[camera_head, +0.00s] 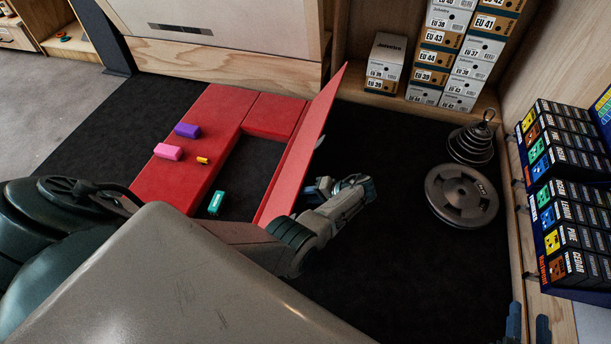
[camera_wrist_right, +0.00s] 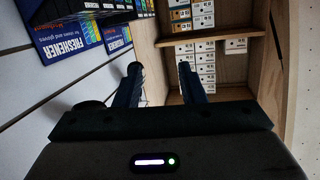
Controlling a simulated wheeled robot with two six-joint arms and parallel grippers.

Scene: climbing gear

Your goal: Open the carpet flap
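The red carpet flap (camera_head: 300,155) stands raised and tilted beside a dark rectangular opening (camera_head: 245,175) in the red mat (camera_head: 208,125). My left gripper (camera_head: 322,188) is on the flap's right side, close to its face. I cannot tell whether it touches the flap, and its fingers are partly hidden and too small to judge. My right gripper (camera_head: 529,325) shows at the bottom right of the head view, far from the flap. In the right wrist view its two fingers (camera_wrist_right: 158,85) are apart with nothing between them.
Pink (camera_head: 168,151), purple (camera_head: 187,130) and small yellow (camera_head: 203,160) blocks lie on the red mat. A teal block (camera_head: 216,203) lies at the opening's left side. Weight plates (camera_head: 461,195) sit on the right floor. Shoe boxes (camera_head: 435,60) and a freshener rack (camera_head: 570,205) border the space.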

